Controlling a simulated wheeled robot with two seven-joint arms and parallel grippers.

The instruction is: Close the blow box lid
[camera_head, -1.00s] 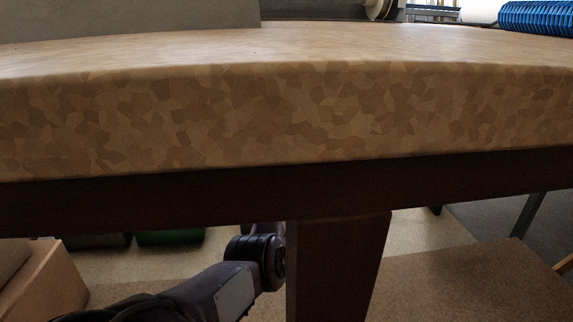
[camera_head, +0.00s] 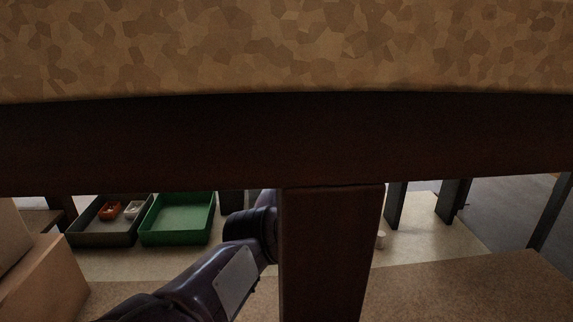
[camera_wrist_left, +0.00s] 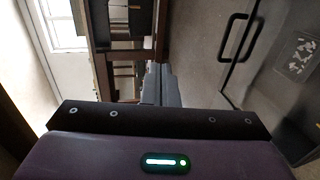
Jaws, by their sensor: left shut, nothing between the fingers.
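My right gripper is in neither view.
A thick tan patterned tabletop (camera_head: 290,45) fills the upper head view, above a dark beam (camera_head: 200,145) and leg (camera_head: 325,255). A green tray (camera_head: 180,243) and a dark tray (camera_head: 85,240) lie beyond. A cardboard box (camera_head: 50,285) stands left. A door handle (camera_wrist_left: 235,50) shows in the wrist view.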

